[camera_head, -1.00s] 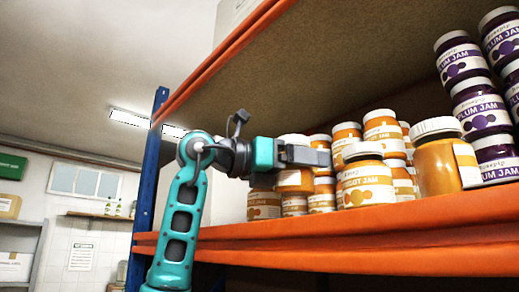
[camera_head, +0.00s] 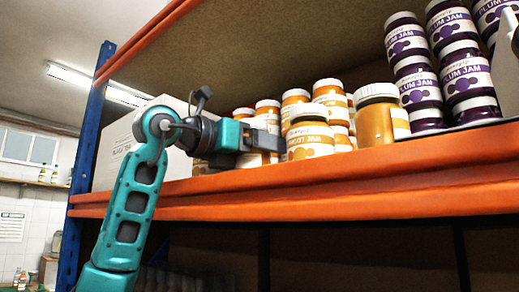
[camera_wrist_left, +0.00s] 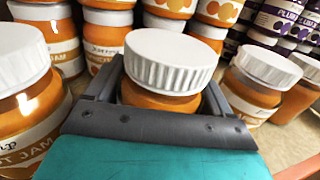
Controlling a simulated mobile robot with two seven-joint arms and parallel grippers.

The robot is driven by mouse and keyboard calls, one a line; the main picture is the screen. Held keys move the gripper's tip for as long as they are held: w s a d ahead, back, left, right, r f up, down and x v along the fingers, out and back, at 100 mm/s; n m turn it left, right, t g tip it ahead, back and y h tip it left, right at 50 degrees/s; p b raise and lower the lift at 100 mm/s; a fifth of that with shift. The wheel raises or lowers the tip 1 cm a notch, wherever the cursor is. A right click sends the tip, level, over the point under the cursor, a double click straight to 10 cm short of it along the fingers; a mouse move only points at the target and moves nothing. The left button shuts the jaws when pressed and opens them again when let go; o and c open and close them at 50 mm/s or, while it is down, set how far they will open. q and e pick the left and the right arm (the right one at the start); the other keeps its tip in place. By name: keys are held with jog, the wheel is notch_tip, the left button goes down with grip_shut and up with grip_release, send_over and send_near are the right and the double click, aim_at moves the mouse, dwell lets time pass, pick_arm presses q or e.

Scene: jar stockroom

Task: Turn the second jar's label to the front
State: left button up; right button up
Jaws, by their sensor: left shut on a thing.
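My left gripper (camera_head: 268,142) reaches in from the left above the shelf edge and is shut on an apricot jar. In the left wrist view this held jar (camera_wrist_left: 165,102) stands between the fingers, with its ribbed white lid above them. Only bare orange shows on it there; its label is out of sight. In the head view the gripper hides most of it. A neighbouring jar (camera_wrist_left: 25,105) with a partly visible label is at the left. Another neighbour (camera_head: 310,140) shows its label to the front. Beyond it, a jar (camera_head: 375,125) has its label turned right. My right gripper is out of view.
Stacked apricot jars (camera_head: 328,95) stand close behind. Stacked plum jam jars (camera_head: 412,88) stand at the right. The shelf's orange front beam (camera_head: 320,195) runs below, a blue upright (camera_head: 88,130) is at the left, and a white box (camera_head: 115,155) sits behind my arm.

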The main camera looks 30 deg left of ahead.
pick_arm(q)
jog(key=shift+s+r+n+y, duration=0.1)
jog(key=shift+r+n+y, duration=0.05)
jog(key=shift+n+y, duration=0.15)
jog(key=shift+f, duration=0.3)
dwell(0.5)
jog(key=o, duration=1.6)
jog(key=shift+c, duration=0.2)
jog(key=shift+o, duration=0.3)
jog(key=shift+f, duration=0.15)
jog(key=b+v, duration=0.1)
jog(key=v, duration=1.2)
jog(key=shift+b, duration=0.35)
